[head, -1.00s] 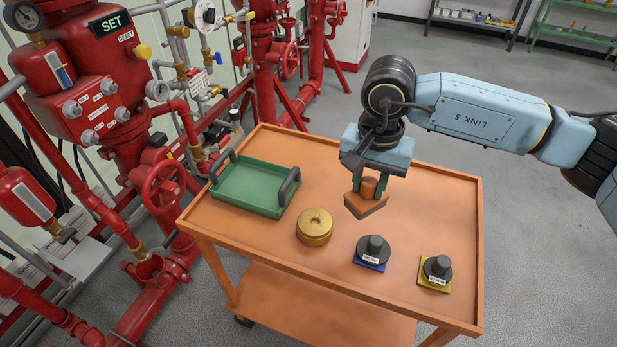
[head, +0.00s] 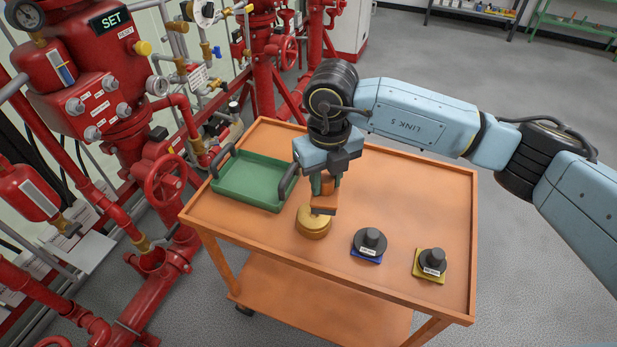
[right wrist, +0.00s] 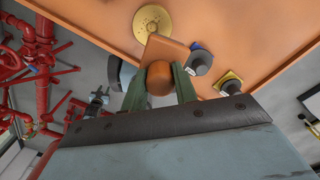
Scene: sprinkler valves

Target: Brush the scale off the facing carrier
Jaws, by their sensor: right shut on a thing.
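The facing carrier, a round brass disc (head: 313,222), lies on the orange cart. It also shows in the right wrist view (right wrist: 152,22), just past the brush. My right gripper (head: 327,183) is shut on the brush (head: 323,204), an orange block with a rounded knob. In the right wrist view the green fingers hold the brush (right wrist: 160,77) by its knob. The brush is over the back right part of the disc and hides some of it; I cannot tell whether they touch. My left gripper is not in view.
A green tray (head: 245,205) with dark handles is at the left of the cart (head: 420,200). Two black knobbed parts stand at the right, one on a blue base (head: 369,244), one on a yellow base (head: 431,263). Red valve piping (head: 165,185) borders the left. The cart's back right is clear.

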